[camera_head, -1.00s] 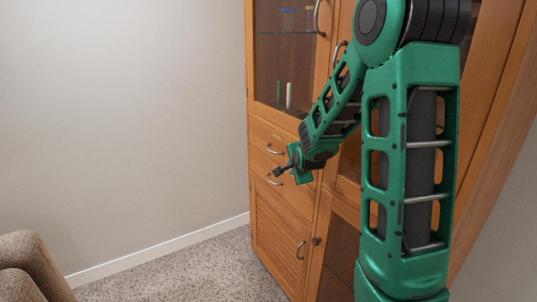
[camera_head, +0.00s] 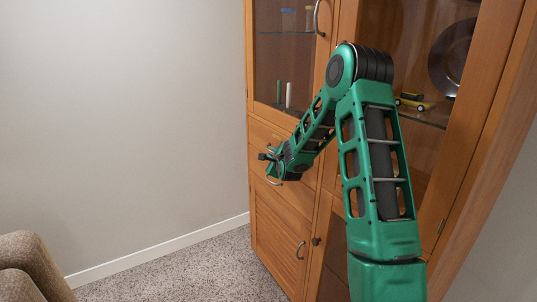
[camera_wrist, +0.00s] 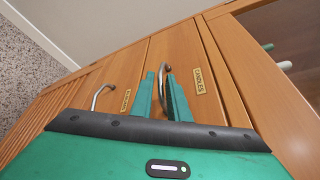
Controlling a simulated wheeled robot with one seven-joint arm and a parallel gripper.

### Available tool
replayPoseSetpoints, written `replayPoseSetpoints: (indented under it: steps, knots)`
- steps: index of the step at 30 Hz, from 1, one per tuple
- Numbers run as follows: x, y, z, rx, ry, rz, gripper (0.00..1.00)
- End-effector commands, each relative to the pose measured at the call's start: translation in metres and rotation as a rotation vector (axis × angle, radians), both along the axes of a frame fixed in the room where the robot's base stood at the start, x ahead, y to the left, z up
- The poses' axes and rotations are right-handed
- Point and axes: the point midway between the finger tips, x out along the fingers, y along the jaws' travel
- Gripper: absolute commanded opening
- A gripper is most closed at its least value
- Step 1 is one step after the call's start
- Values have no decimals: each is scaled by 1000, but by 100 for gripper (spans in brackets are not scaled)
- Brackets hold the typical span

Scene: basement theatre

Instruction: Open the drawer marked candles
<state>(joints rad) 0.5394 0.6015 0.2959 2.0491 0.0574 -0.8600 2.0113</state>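The candles drawer (camera_wrist: 180,58) is a wooden drawer front with a brass label reading CANDLES (camera_wrist: 200,80) and a curved metal handle (camera_wrist: 162,80). The drawer looks shut. In the wrist view my gripper (camera_wrist: 161,76) has its two green fingers on either side of this handle. The fingers stand apart with a narrow gap; I cannot tell whether either touches the handle. In the head view my gripper (camera_head: 268,158) is at the upper drawer of the cabinet, and my arm hides much of that drawer front.
A second drawer below has its own handle (camera_wrist: 101,96) and label (camera_wrist: 127,99). A lower door (camera_head: 278,232) and glass doors (camera_head: 290,60) belong to the same wooden cabinet. An armchair (camera_head: 32,266) stands at lower left. The carpet (camera_head: 190,270) before the cabinet is clear.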

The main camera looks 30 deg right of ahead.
Motion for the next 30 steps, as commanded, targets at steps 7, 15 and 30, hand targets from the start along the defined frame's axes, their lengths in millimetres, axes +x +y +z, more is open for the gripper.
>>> replayPoseSetpoints:
  steps: [7, 15, 30]
  knots:
    - [28, -8, -6, -1, 0, 1, 15]
    - [34, -10, -8, -1, 1, 2, 15]
    - [34, -9, -8, -1, 2, 1, 0]
